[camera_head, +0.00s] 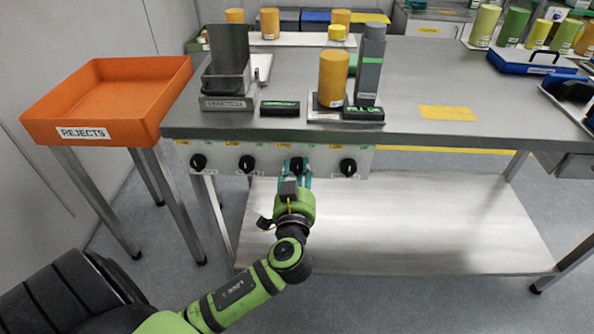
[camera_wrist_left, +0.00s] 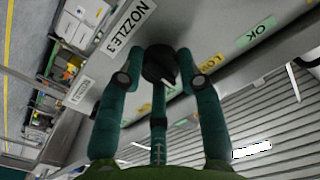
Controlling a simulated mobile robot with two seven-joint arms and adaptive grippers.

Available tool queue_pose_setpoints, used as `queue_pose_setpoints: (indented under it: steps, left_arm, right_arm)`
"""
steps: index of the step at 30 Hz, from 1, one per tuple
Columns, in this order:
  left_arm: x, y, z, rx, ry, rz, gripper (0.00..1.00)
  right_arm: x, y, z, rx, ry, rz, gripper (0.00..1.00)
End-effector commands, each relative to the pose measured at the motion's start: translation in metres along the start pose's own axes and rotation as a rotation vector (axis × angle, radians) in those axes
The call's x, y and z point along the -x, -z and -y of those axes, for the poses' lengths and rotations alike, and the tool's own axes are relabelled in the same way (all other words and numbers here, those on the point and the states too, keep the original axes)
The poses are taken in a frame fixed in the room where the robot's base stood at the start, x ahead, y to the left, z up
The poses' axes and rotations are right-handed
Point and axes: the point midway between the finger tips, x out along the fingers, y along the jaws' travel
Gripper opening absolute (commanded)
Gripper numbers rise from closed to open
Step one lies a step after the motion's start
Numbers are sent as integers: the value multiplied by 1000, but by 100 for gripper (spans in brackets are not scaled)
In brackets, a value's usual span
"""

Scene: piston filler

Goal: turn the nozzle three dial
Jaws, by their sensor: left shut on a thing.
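The nozzle three dial is a black knob (camera_wrist_left: 160,65), third from the left on the front panel in the head view (camera_head: 297,165). My left gripper (camera_head: 295,182) is at this dial, its teal fingers around it. In the left wrist view the fingers (camera_wrist_left: 163,85) are closed on the dial from both sides, with a third finger below. A white pointer line shows on the knob. A "NOZZLE 3" label (camera_wrist_left: 129,27) sits beside it. Green "OK" (camera_wrist_left: 256,33) and yellow "LOW" (camera_wrist_left: 212,62) marks are on the panel. My right gripper is not in view.
Black dials (camera_head: 198,162), (camera_head: 247,164) and (camera_head: 348,167) flank this one on the panel. Above stand an orange cylinder (camera_head: 333,78) and a grey bottle (camera_head: 370,65). An orange rejects tray (camera_head: 108,100) is at the left. A lower shelf (camera_head: 420,225) lies below.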

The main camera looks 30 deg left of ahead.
Motion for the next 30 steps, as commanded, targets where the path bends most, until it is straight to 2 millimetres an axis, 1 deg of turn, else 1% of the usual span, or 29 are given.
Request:
queue_pose_setpoints:
  steps: [4,8,21,26,30]
  left_arm:
    - [0,-1,1,-91,1,6,3]
    - [0,-1,1,-199,1,6,3]
    - [0,-1,1,-556,0,7,3]
    - [0,-1,1,-642,0,6,3]
    - [0,-2,1,-694,1,7,3]
  right_arm:
    - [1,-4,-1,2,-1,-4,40]
    - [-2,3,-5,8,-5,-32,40]
    - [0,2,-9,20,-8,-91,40]
    - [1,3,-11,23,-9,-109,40]
    - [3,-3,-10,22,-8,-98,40]
